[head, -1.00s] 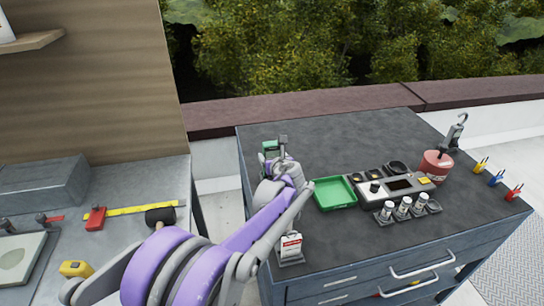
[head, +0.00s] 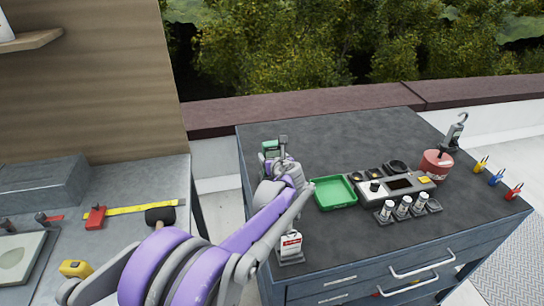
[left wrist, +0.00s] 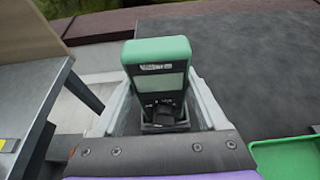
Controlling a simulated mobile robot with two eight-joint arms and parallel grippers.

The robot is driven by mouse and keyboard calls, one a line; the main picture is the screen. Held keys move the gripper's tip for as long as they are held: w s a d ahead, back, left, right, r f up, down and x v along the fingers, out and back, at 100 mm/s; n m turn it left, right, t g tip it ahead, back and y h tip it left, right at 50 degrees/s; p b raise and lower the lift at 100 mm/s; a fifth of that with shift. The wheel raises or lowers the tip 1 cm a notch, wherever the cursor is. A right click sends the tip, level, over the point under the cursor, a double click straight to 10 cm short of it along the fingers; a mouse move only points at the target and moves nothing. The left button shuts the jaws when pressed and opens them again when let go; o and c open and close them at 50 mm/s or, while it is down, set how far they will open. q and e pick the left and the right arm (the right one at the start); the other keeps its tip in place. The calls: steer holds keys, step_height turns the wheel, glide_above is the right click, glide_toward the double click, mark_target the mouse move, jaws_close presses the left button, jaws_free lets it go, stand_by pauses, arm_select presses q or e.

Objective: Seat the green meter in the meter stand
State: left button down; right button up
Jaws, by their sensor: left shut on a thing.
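The green meter (head: 270,147) is at the far left corner of the dark workbench, partly hidden behind my left gripper (head: 279,158). In the left wrist view the meter (left wrist: 157,60) stands roughly upright, with a green top, a grey screen and a dark knob low down. My left gripper (left wrist: 163,105) is shut on it, one pale finger on each side. A dark rim (left wrist: 165,127) shows around the meter's lower end, seemingly the meter stand; I cannot tell how deep the meter sits in it. My right gripper is not in view.
A green tray (head: 334,193) lies right of my left arm. A grey device (head: 408,188) with small jars and a red pot (head: 436,163) stand further right. A small stand with a white-and-red label (head: 290,247) is near the front edge. The bench's back middle is clear.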

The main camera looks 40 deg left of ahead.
arm_select(q)
steer(key=shift+f, duration=0.2)
jaws_free()
steer(key=v, duration=1.1)
